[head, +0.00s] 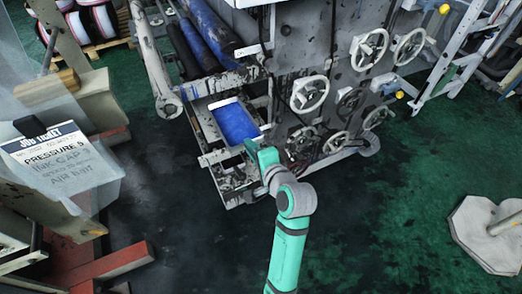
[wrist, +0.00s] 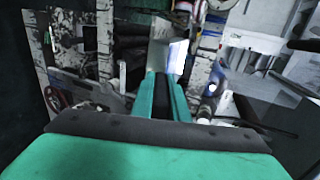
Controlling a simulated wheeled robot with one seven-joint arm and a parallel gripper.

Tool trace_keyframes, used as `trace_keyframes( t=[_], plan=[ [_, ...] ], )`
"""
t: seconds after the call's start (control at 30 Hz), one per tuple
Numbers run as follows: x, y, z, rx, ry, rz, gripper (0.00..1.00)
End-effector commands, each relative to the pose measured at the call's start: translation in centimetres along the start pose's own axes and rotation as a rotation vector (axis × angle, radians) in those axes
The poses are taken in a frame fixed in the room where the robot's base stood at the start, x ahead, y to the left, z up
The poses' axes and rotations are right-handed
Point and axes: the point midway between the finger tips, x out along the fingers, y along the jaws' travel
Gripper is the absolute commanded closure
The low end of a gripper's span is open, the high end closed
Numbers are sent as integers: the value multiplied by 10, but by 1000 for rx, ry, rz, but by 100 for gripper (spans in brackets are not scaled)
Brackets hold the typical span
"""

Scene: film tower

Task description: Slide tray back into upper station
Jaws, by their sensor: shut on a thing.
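The tray (head: 236,122) shows in the head view as a shallow rectangle with a pale rim and a bright blue inside. It sits at the lower front of the tower, among its grey frame parts. My gripper (head: 257,147) is at the tray's near right corner, shut on its edge. In the wrist view the fingers (wrist: 163,92) point away from me, with a pale, bluish-white surface (wrist: 178,55) just beyond them, perhaps the tray. The exact contact is hidden by the fingers. I cannot tell how far the tray sits inside a station.
Blue and dark rollers (head: 205,30) lie above the tray. Handwheels (head: 310,93) stick out right of my gripper. A ladder (head: 450,60) stands at the right. A job ticket (head: 60,160) hangs at the left.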

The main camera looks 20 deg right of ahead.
Motion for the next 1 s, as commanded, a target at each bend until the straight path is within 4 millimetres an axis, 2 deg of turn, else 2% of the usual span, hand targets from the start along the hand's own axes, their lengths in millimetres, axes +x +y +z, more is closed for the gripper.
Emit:
trace_keyframes(
  t=[0.33,1.0],
  plan=[
    [25,-2,-15,8,24,-2,100],
    [84,-8,-7,3,11,-1,100]
  ],
)
